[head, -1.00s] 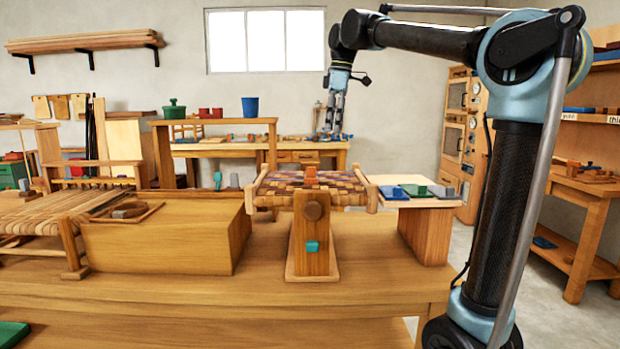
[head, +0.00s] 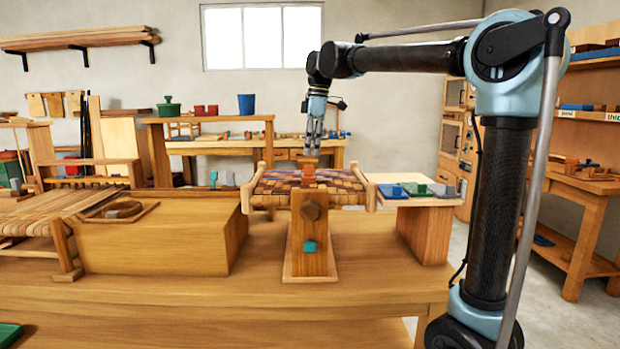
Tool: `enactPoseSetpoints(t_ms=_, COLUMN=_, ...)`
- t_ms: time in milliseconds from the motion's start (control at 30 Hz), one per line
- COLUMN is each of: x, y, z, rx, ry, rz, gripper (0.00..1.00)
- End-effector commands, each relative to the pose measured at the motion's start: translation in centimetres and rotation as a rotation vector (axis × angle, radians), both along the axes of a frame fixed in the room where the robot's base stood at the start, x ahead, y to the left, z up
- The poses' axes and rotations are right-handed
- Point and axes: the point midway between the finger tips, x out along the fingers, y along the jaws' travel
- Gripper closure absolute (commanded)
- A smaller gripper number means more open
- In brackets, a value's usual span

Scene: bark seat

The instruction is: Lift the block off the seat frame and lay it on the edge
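An orange-brown block (head: 309,167) sits on top of the woven seat (head: 340,186), near the middle of its width. The seat has a checked weave of brown, tan and dark purple in a wooden frame (head: 254,190), held up by a wooden stand (head: 310,262). My gripper (head: 312,152) points down directly above the block in the picture, its fingertips close to the block's top. I cannot tell whether they touch it, or how far apart the fingers are.
A side ledge (head: 433,200) at the right holds blue, green and grey blocks. A large wooden box (head: 160,245) stands left of the seat on the bench (head: 390,285). The bench front is mostly clear. A back table (head: 285,143) holds small items.

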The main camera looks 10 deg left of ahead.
Motion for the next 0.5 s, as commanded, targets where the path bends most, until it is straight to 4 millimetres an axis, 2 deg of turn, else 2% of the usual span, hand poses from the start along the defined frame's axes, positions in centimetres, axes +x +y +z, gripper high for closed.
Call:
enactPoseSetpoints(t_ms=100, x=0.0, y=0.1, z=-1.1, rx=0.000, ry=0.000, rz=0.000, gripper=0.63)
enactPoseSetpoints(t_ms=300, x=0.0, y=0.3, z=-2.1, rx=0.000, ry=0.000, rz=-0.001, gripper=0.63)
enactPoseSetpoints(t_ms=500, x=0.1, y=0.9, z=-4.7, rx=0.000, ry=0.000, rz=-0.001, gripper=0.63)
